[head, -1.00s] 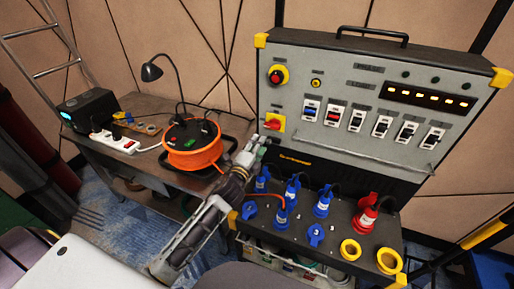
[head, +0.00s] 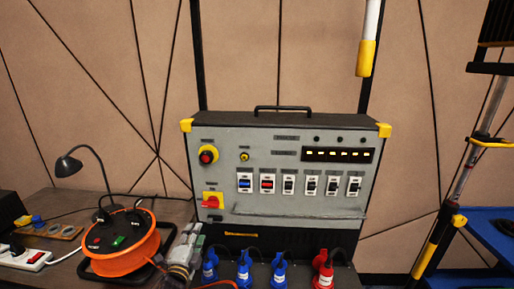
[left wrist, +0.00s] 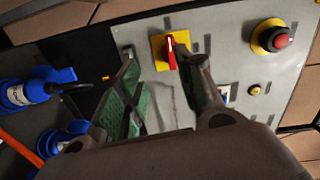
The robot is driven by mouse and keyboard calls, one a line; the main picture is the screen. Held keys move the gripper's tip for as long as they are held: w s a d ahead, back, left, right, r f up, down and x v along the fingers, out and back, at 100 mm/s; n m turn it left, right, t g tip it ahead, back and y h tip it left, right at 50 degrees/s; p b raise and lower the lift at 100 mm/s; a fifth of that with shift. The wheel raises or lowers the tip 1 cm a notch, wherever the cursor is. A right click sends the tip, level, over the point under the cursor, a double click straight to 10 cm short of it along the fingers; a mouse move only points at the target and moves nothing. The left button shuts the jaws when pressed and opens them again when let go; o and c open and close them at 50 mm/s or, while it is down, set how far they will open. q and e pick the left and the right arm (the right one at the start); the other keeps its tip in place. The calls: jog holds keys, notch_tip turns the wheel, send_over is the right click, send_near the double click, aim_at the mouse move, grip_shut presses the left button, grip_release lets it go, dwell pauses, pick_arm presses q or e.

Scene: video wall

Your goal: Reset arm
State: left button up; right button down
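My left gripper (head: 192,232) shows at the bottom of the head view, just below and left of the red rotary switch (head: 212,201) on its yellow plate. In the left wrist view my left gripper (left wrist: 157,62) is open, with its two green-padded fingers apart and nothing held between them. The red switch (left wrist: 171,50) shows just beyond the fingertips, in front of the grey panel. I cannot tell whether a finger touches the panel. My right gripper is in neither view.
The grey control panel (head: 270,218) carries a red emergency button (head: 208,155) and several rocker switches. Blue plugs (head: 243,272) and a red plug (head: 323,276) stand below. An orange cable reel (head: 122,252) and a black lamp (head: 70,165) are at left. A blue shelf (head: 497,232) stands right.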

pick_arm(q)
jog(key=s+f+n+g, duration=0.5)
jog(key=s, duration=0.4)
jog(key=s+d+f+n+g, duration=0.1)
jog(key=s+f+n+g, duration=0.35)
jog(key=s, duration=0.45)
jog(key=s+f+n+g, duration=0.4)
jog(key=s+n, duration=0.1)
jog(key=s, duration=0.5)
notch_tip(320, 180, down, 33)
jog(key=s+a+g, duration=0.1)
jog(key=s+g, duration=0.1)
jog(key=s+a+f, duration=0.3)
jog(key=s+f, duration=0.7)
jog(key=s+a+f, duration=0.3)
jog(key=s+f, duration=0.6)
jog(key=s, duration=0.2)
jog(key=shift+s+f+g, duration=0.2)
jog(key=shift+f+g, duration=0.15)
jog(key=shift+f, duration=0.05)
jog(key=shift+a, duration=0.1)
